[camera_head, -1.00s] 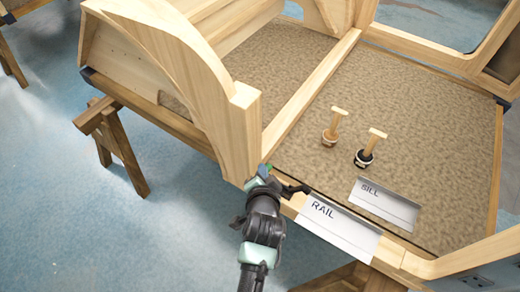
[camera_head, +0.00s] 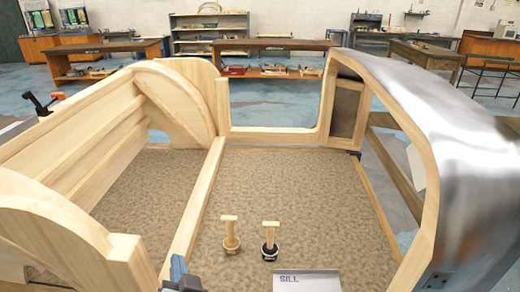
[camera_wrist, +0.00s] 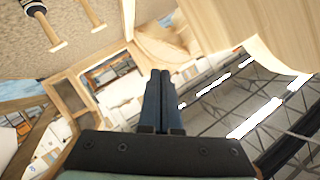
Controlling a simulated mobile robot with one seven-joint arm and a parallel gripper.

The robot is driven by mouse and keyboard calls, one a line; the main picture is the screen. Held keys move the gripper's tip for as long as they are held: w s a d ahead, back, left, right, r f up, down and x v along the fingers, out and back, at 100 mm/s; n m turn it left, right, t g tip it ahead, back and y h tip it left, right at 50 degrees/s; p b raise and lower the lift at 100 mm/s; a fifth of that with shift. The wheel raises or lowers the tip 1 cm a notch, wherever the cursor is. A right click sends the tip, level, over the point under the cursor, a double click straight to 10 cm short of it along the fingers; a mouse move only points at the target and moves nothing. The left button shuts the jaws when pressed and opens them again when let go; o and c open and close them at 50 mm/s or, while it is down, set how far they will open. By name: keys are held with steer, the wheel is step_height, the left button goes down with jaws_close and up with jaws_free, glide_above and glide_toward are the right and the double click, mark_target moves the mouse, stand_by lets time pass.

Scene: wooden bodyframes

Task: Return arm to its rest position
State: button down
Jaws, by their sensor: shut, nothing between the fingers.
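My gripper (camera_wrist: 160,100) shows in the wrist view with its two dark blue fingers pressed together and nothing between them. In the head view only its top (camera_head: 181,275) shows, at the bottom edge, in front of the low end of the wooden divider (camera_head: 200,195). The rest of my arm is below the picture. The gripper points upward among the wooden frame parts, and the wrist view takes in the ceiling lights. I cannot tell how far the fingers are from the wood.
A wooden bodyframe (camera_head: 70,140) with a carpeted floor (camera_head: 300,180) surrounds the gripper. Two wooden-handled tools, one with a pale band (camera_head: 231,243) and one black (camera_head: 270,248), stand on the carpet near a SILL card (camera_head: 307,281). A metal-skinned side (camera_head: 455,140) rises at right. Workbenches stand behind.

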steer(key=w+d+r+n+t+h, duration=0.1)
steer(key=d+r+t, duration=0.25)
steer(key=r, duration=0.95)
steer(key=w+d+r+n+t, duration=0.1)
steer(key=d+r+t, duration=0.3)
steer(key=r, duration=0.9)
steer(key=s+d+r+t+h, duration=0.2)
steer(key=s+r, duration=0.4)
steer(key=r, duration=0.5)
steer(key=s+d+r+t+h, duration=0.2)
steer(key=s+d+r+t, duration=0.2)
steer(key=s+d+r, duration=0.3)
step_height(320, 180, up, 5)
steer(key=shift+n+t+h, duration=0.3)
steer(key=shift+n+t, duration=0.05)
steer(key=shift+n, duration=0.05)
steer(key=c, duration=1.6)
jaws_free()
